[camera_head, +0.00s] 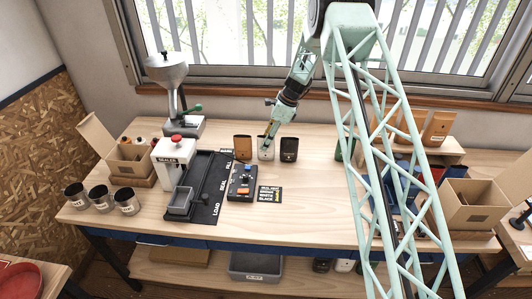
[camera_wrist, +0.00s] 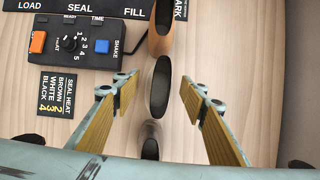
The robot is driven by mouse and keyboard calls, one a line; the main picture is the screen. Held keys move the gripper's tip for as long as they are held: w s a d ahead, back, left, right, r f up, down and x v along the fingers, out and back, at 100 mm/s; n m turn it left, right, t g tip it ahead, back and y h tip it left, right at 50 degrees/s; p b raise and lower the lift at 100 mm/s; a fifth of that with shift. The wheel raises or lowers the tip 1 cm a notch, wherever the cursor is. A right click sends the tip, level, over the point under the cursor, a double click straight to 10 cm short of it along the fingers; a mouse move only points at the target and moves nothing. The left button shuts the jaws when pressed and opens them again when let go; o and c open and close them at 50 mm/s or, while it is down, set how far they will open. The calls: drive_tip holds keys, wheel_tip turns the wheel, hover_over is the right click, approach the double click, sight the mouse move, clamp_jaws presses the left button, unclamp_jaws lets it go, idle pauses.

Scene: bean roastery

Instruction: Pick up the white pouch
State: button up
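The white pouch (camera_head: 265,154) stands upright on the bench, between a brown pouch (camera_head: 242,148) and a black pouch (camera_head: 289,149). In the wrist view the white pouch (camera_wrist: 160,88) shows mostly as its dark open mouth. My gripper (camera_head: 268,143) is just above the white pouch, pointing down and partly covering it in the head view. In the wrist view my gripper (camera_wrist: 160,90) is open, one finger on each side of the white pouch, with gaps between. No contact shows. How far down the fingers reach along the pouch I cannot tell.
The brown pouch (camera_wrist: 160,38) and the black pouch (camera_wrist: 151,142) stand close on either side. A control box (camera_head: 242,181), a label card (camera_head: 269,194) and a black sealing station (camera_head: 205,185) are on the left. Bare bench lies in front.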

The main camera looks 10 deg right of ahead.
drive_tip(key=shift+c, duration=0.2)
drive_tip(key=c, duration=0.7)
drive_tip(key=shift+r, duration=0.15)
drive_tip(key=shift+c, duration=0.2)
drive_tip(key=shift+r, duration=1.7)
drive_tip(key=s+r+b, duration=0.1)
drive_tip(key=s+b, duration=0.1)
drive_tip(key=s, duration=1.4)
drive_tip(key=shift+d+r, duration=0.15)
drive_tip(key=shift+d, duration=0.3)
